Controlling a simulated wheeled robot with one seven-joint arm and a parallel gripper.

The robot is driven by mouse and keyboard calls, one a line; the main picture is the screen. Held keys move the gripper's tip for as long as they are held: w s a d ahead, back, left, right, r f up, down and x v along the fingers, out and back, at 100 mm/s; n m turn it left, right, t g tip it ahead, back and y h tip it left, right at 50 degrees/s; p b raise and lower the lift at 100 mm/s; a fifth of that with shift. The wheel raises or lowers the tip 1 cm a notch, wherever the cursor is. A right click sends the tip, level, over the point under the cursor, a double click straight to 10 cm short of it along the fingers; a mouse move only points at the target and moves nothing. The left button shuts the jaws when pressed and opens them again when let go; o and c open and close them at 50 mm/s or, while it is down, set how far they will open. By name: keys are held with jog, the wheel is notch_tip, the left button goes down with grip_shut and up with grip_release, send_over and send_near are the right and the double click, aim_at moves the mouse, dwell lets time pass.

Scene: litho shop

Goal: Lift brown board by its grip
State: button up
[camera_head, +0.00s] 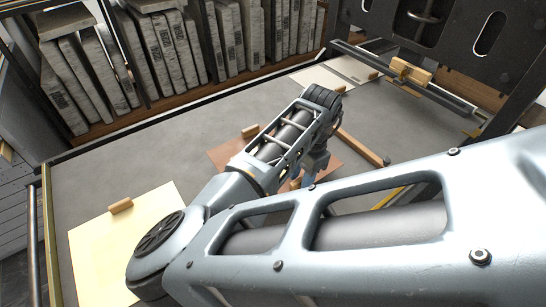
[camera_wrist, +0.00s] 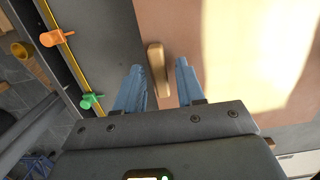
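The brown board (camera_head: 228,153) lies flat on the grey table in the head view, partly hidden behind my arm. In the wrist view the brown board (camera_wrist: 220,45) fills the upper right, with a bright patch of light on it. Its wooden grip (camera_wrist: 158,66) is a small rounded bar near the board's left edge. My gripper (camera_wrist: 159,64) is open, and the grip appears between its two blue fingers, apart from both. I cannot tell the height left between the fingertips and the grip. In the head view my gripper (camera_head: 312,182) is low over the board, largely hidden by my arm.
A pale yellow board (camera_head: 92,245) with a wooden grip lies at the left. A pale board (camera_head: 318,77) lies at the back. A wooden bar (camera_head: 362,147) lies right of my gripper. A dark metal frame (camera_head: 440,35) stands at the back right. Slabs (camera_head: 180,45) line the back shelf.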

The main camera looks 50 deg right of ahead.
grip_shut()
jog(key=shift+r, duration=0.15)
